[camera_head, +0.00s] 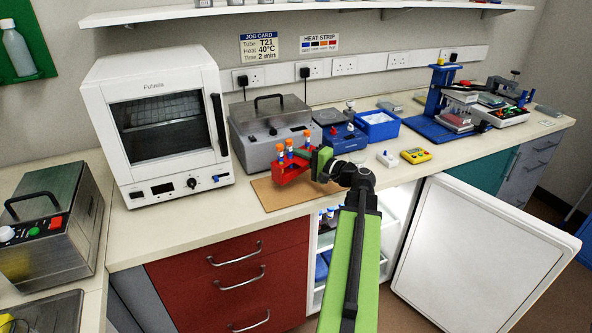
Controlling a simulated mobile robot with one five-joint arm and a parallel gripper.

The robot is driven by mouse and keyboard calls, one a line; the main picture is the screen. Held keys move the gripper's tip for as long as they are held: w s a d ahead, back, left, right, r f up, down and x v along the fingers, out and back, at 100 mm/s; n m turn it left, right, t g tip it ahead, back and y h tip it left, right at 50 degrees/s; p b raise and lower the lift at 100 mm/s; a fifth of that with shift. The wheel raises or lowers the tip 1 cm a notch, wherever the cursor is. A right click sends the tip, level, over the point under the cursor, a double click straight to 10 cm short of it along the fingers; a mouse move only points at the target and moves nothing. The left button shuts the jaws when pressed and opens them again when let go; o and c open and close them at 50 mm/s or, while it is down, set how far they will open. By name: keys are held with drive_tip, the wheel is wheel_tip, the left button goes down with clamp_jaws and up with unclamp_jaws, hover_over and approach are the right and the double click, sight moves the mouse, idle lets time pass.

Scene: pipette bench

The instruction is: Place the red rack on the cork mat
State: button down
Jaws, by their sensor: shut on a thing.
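The red rack (287,174) holds several tubes with orange caps and blue bands. My gripper (309,161) is shut on the rack's right side, with its green end and black wrist to the right. The cork mat (267,199) is a flat brown sheet on the bench, near the front edge, in front of the grey lidded bath. My gripper and arm hide the mat's right end.
A white oven (160,125) stands left of the mat, and a grey lidded bath (270,130) stands behind it. A blue device (343,138), a white item (386,159) and a yellow meter (415,155) are to the right. An open fridge door (485,255) juts out below the bench.

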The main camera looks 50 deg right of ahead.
wheel_tip(320, 180, down, 4)
drive_tip(key=b, duration=0.4)
drive_tip(key=shift+f, duration=0.2)
drive_tip(key=shift+r, duration=0.25)
drive_tip(key=shift+f, duration=0.2)
drive_tip(key=c, duration=1.6)
unclamp_jaws()
drive_tip(key=shift+o, duration=0.2)
drive_tip(key=shift+r, duration=0.15)
drive_tip(key=shift+s+r, duration=0.1)
drive_tip(key=shift+s, duration=0.1)
drive_tip(key=s, duration=0.4)
drive_tip(key=s+d, duration=0.1)
drive_tip(key=s, duration=0.6)
drive_tip(key=shift+s+d, duration=0.3)
drive_tip(key=shift+d, duration=0.05)
